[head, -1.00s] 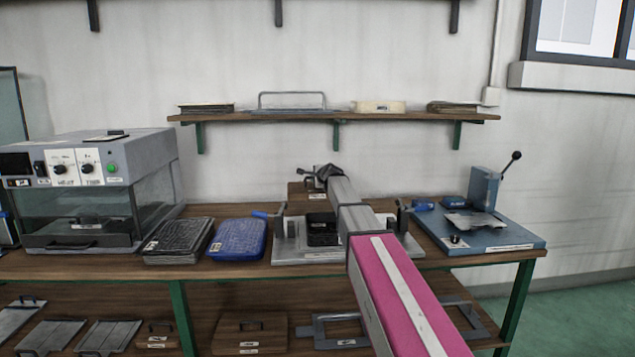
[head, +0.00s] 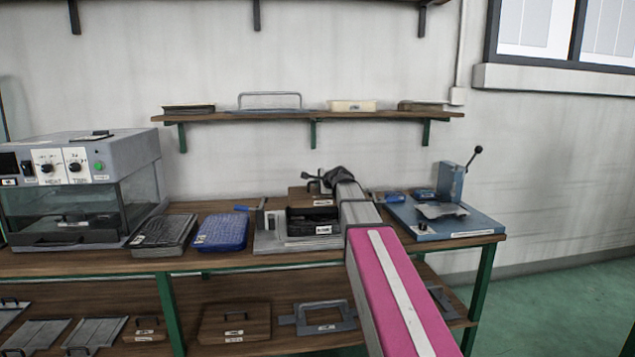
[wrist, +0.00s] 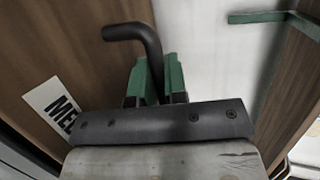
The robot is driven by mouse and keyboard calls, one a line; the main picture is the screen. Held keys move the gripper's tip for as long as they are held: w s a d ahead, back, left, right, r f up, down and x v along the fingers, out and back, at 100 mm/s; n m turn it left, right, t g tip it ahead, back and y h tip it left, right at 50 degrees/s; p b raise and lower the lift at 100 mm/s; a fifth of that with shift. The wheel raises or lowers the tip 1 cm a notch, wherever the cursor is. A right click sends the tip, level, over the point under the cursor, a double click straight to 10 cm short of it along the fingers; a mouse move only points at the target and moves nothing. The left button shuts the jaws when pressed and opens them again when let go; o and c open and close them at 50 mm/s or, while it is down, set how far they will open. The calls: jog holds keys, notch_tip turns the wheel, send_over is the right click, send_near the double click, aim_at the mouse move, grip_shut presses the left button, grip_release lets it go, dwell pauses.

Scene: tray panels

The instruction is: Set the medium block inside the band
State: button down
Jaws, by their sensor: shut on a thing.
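The medium block (head: 299,194) is a brown wooden block with a white label, behind the grey fixture in the head view. In the wrist view its label reads "ME…" and its wooden face (wrist: 50,50) is on the left. Its bent black handle (wrist: 134,33) runs between the green fingertips of my gripper (wrist: 157,85), which is shut on it. In the head view my gripper (head: 326,184) is small and partly hidden by my arm. A black open-looking frame (head: 298,229) with a white label sits on the fixture, apparently the band. The block's underside is hidden.
The grey fixture (head: 268,241) stands on the bench, partly behind my arm. A blue tray (head: 221,232) and a dark tray (head: 163,232) lie left of it. A blue press (head: 450,220) stands right. A wall shelf (head: 290,116) runs above.

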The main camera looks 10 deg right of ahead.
jog(key=shift+f, duration=4.65)
jog(key=shift+f, duration=0.45)
jog(key=c, duration=1.1)
grip_release()
jog(key=shift+s, duration=0.1)
jog(key=v, duration=1)
jog(key=shift+s+d+r, duration=0.15)
jog(key=shift+s, duration=0.1)
